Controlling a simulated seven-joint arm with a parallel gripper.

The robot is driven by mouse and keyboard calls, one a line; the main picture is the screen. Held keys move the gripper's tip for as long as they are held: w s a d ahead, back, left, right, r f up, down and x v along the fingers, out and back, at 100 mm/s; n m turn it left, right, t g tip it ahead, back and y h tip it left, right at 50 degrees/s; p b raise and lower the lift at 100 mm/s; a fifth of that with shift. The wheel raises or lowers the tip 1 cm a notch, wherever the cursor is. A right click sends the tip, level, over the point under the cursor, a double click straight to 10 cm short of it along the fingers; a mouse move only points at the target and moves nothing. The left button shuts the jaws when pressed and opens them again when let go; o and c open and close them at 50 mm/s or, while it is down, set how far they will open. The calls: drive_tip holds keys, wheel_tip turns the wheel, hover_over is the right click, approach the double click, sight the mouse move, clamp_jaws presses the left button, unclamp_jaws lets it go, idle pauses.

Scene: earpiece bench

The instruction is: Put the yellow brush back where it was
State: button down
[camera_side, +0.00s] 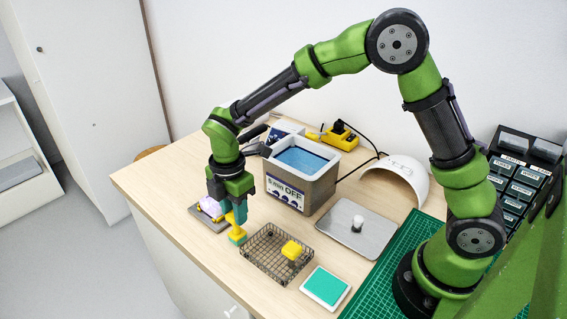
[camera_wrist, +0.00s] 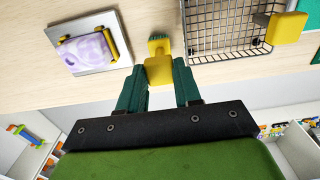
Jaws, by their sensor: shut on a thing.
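The yellow brush (camera_side: 238,229) is in my gripper (camera_side: 236,212), with its teal bristles pointing down. In the wrist view the brush (camera_wrist: 158,70) sits between the two green fingers of my gripper (camera_wrist: 159,76), which are shut on it. My gripper is over the front left of the bench, between the wire basket (camera_side: 262,262) and a small grey plate (camera_side: 215,224). I cannot tell whether the bristles touch the bench top. The plate also shows in the wrist view (camera_wrist: 118,48), carrying a purple and white piece (camera_wrist: 86,48) in a yellow holder.
Behind stands a water-filled tank (camera_side: 318,190) marked OFF. A grey tray (camera_side: 357,232) with a white knob, a teal pad (camera_side: 325,287), a white dome (camera_side: 398,180) and a green mat (camera_side: 403,255) are to the right.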

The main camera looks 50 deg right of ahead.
drive_tip(key=shift+f, duration=0.15)
drive_tip(key=c, duration=0.8)
unclamp_jaws()
wheel_tip(320, 180, up, 12)
drive_tip(key=s+d+r+m+t, duration=0.2)
drive_tip(key=s+d+m, duration=0.2)
drive_tip(key=s+m, duration=0.2)
drive_tip(key=s+d+r+m+t+y, duration=0.1)
drive_tip(key=s+d+m, duration=0.3)
drive_tip(key=m, duration=0.4)
drive_tip(key=s+d+r+m+t+y, duration=0.1)
drive_tip(key=s+d+r+m+t, duration=0.1)
drive_tip(key=s+m, duration=0.5)
drive_tip(key=shift+s+d+r+m+t, duration=0.2)
drive_tip(key=shift+d+m+t, duration=0.1)
drive_tip(key=shift+d+t, duration=0.2)
drive_tip(key=shift+s+d+r+m+t, duration=0.15)
drive_tip(key=shift+d+m+t, duration=0.2)
drive_tip(key=shift+t, duration=0.25)
